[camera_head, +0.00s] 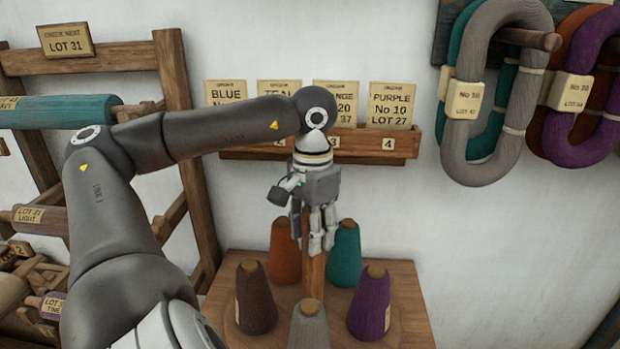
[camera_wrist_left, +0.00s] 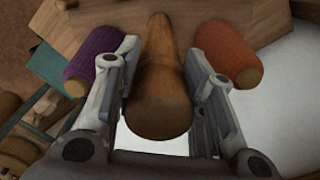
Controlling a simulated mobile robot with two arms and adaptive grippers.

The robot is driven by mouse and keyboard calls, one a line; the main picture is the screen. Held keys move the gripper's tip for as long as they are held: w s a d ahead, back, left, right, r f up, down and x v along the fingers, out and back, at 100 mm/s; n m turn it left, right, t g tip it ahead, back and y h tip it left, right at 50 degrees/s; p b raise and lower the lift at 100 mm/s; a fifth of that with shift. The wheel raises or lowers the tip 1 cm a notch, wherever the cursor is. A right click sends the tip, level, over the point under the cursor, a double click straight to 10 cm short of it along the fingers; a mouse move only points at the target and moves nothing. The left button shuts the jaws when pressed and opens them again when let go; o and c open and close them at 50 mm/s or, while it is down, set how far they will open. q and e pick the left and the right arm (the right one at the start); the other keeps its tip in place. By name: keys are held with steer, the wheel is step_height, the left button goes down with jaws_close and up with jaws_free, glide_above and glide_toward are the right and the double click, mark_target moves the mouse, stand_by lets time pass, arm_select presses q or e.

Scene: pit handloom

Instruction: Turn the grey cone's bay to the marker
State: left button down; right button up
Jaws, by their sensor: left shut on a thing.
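A wooden post (camera_head: 314,275) rises from the turntable's middle. My left gripper (camera_head: 316,240) points down and is shut on the post near its top. The left wrist view shows the post (camera_wrist_left: 161,85) between the two fingers. I cannot make out the marker. My right gripper is in neither view.
Around the post stand a brown cone (camera_head: 256,298), an orange cone (camera_head: 284,255), a teal cone (camera_head: 345,256) and a purple cone (camera_head: 369,303). A card shelf (camera_head: 400,145) and hanging yarn hanks (camera_head: 478,100) are on the wall. A wooden rack (camera_head: 185,130) stands left.

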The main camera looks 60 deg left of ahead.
arm_select(q)
steer(key=shift+w+a+r, duration=0.1)
steer(key=shift+r, duration=0.1)
stand_by(0.5)
steer(key=c, duration=1.1)
jaws_free()
steer(key=shift+c, duration=0.2)
steer(key=shift+o, duration=1.1)
steer(key=shift+f, duration=0.15)
step_height(320, 180, up, 12)
